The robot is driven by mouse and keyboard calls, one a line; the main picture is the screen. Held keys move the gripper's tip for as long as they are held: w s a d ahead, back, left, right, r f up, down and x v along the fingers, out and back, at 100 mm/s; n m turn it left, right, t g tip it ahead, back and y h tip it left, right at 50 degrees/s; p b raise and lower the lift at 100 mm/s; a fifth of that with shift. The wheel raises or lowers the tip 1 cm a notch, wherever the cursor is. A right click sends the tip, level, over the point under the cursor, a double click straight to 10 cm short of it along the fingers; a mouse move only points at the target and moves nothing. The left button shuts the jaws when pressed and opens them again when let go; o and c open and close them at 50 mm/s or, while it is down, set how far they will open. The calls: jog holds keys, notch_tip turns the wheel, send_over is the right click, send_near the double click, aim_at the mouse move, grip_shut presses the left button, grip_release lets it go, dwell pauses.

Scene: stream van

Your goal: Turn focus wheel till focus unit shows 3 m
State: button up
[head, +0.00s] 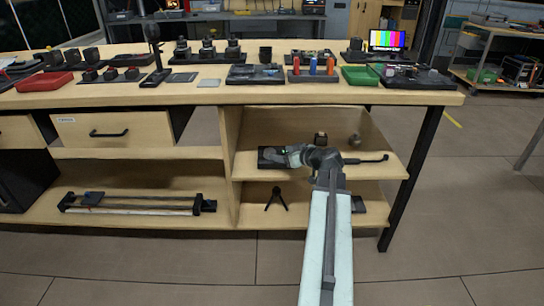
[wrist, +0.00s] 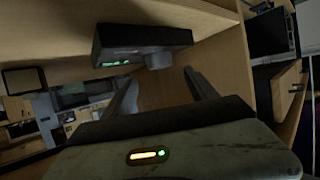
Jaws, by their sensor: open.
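The focus unit, a black box with small green lit characters, shows in the wrist view (wrist: 125,45). The characters are too small to read. A grey round focus wheel (wrist: 158,61) sticks out from its lower edge. My gripper (wrist: 160,80) is open, its fingers apart on either side below the wheel. I see no contact. In the head view, a dark box (head: 268,159), which looks like the focus unit, lies on the upper shelf under the bench. My gripper (head: 292,154) is just to its right. The wheel cannot be made out there.
The bench top (head: 215,85) above carries trays, lens-like parts and bottles. The shelf's wooden divider (head: 230,135) stands left of the box. A small tripod (head: 276,199) is on the lower shelf. A dark rod (head: 368,160) shows right of my wrist. The floor in front is clear.

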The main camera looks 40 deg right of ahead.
aim_at(272, 152)
jog(key=b+x, duration=0.2)
jog(key=x, duration=0.4)
jog(key=shift+w+f, duration=0.1)
jog(key=shift+f, duration=0.15)
jog(key=shift+w, duration=0.35)
jog(key=shift+a, duration=0.1)
jog(key=c, duration=1.4)
jog(key=shift+o, duration=0.2)
jog(key=shift+s+a+m+h, duration=0.1)
jog(key=shift+a+m+h, duration=0.1)
jog(key=shift+m+h, duration=0.35)
jog(key=shift+a+m+h, duration=0.25)
jog(key=shift+m+h, duration=0.2)
jog(key=shift+h, duration=0.2)
jog(key=m+g+h, duration=0.1)
jog(key=m+h, duration=0.2)
jog(key=shift+d+g, duration=0.1)
jog(key=shift+g, duration=0.2)
jog(key=shift+c, duration=0.2)
jog(key=o, duration=1.4)
